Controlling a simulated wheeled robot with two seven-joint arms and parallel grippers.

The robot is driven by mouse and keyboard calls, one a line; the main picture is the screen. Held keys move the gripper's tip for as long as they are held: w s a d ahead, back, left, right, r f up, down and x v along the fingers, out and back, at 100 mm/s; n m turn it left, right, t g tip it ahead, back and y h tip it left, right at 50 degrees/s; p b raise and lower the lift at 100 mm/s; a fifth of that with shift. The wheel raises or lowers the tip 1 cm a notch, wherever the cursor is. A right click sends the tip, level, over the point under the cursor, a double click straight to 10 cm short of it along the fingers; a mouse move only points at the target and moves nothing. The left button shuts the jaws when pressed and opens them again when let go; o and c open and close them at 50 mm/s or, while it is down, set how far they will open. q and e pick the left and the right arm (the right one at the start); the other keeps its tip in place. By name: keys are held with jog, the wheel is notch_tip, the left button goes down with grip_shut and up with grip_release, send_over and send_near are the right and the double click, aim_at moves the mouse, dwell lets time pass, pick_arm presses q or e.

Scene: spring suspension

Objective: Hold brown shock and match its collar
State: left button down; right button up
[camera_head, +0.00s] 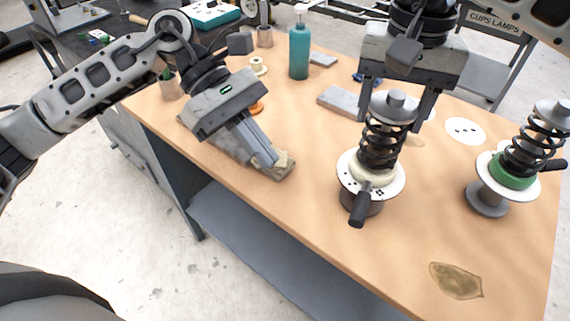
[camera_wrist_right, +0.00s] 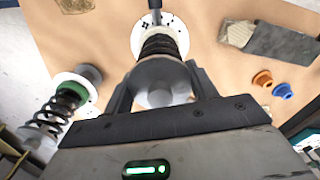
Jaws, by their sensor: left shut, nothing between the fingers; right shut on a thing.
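A dark-sprung shock with a cream collar (camera_head: 383,145) stands upright near the middle of the table, a black handle sticking out at its white disc. Whether its spring is brown is hard to tell. My right gripper (camera_head: 393,113) is shut around its grey top cap from above. The right wrist view shows this shock (camera_wrist_right: 158,45) between the fingers. A second shock with a green collar (camera_head: 513,170) stands at the right, apart from the grippers; it also shows in the right wrist view (camera_wrist_right: 66,98). My left gripper (camera_head: 265,155) is shut and empty over the table's left part.
A grey and tan block (camera_head: 275,168) lies beneath my left gripper. A teal bottle (camera_head: 299,52), a grey block (camera_head: 340,101) and an orange ring (camera_head: 256,108) are further back. A brown stain-like patch (camera_head: 456,281) marks the front right. The front middle of the table is clear.

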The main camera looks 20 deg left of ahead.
dwell(0.3)
jog(key=o, duration=1.2)
jog(key=shift+c, duration=0.2)
